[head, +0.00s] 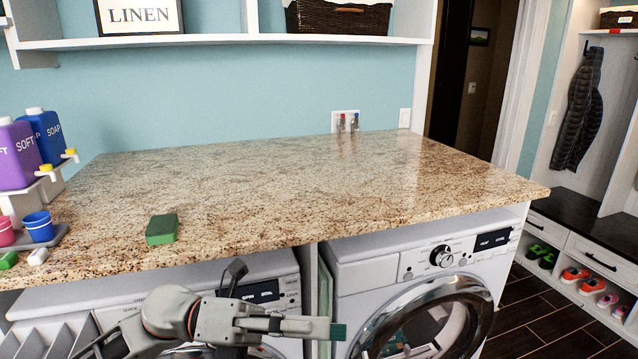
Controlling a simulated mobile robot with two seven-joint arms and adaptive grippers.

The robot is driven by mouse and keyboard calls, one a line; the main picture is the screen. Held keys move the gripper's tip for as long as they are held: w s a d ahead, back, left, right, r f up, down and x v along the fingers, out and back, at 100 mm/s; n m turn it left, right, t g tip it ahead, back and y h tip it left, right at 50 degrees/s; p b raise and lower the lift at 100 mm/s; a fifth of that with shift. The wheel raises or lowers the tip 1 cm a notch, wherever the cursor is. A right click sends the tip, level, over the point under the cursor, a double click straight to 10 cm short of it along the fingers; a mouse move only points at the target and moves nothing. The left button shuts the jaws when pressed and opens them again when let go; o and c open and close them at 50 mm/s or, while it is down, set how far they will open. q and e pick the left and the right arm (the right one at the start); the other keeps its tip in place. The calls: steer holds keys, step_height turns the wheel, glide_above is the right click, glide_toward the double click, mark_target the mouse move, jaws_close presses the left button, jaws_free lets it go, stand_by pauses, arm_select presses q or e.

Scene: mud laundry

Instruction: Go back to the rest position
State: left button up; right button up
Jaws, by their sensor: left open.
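My left gripper (318,328) is in front of the machines, below the counter's front edge. It points right across the gap between the two machines. It is open, with a teal pad at its tip, and I see nothing held in it. My right gripper is not in view.
A granite counter (300,190) spans the machines, mostly bare. A green block (161,230) lies near its front edge. Purple (17,155) and blue (45,135) bottles and small cups (38,227) stand at left. The right machine's round door (470,295) is close by.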

arm_select(q)
steer(key=w+a+f+n+t+y, duration=0.1)
steer(key=w+a+f+n+t, duration=0.3)
steer(key=n+t, duration=0.6)
steer(key=w+a+f+n+t+y, duration=0.1)
steer(key=w+a+f+n+t, duration=0.1)
steer(key=w+f+n+t, duration=0.8)
steer(key=s+a+f+n+y, duration=0.4)
steer(key=a+f+n+y, duration=0.2)
steer(key=f+n, duration=0.3)
steer(key=s+a+f+n+g+y, duration=0.1)
steer(key=s+a+f+n+y, duration=0.4)
steer(key=f+n, duration=0.3)
step_height(320, 180, down, 3)
steer(key=shift+s+a+n+g+y, duration=0.15)
steer(key=shift+a+n+g+y, duration=0.2)
steer(key=shift+a+y, duration=0.35)
steer(key=s+a+f+n+g+y, duration=0.1)
steer(key=s+f, duration=0.3)
steer(key=s+a+f+n+g+y, duration=0.1)
steer(key=s+a+f+n, duration=0.1)
steer(key=s+f, duration=0.2)
steer(key=s+a+f+n+g, duration=0.1)
steer(key=s+f+g, duration=0.1)
steer(key=s+f, duration=0.2)
steer(key=shift+a+f+n+y, duration=0.25)
steer(key=shift+a+f+y, duration=0.05)
steer(key=shift+a+y, duration=0.1)
steer(key=shift+c, duration=0.3)
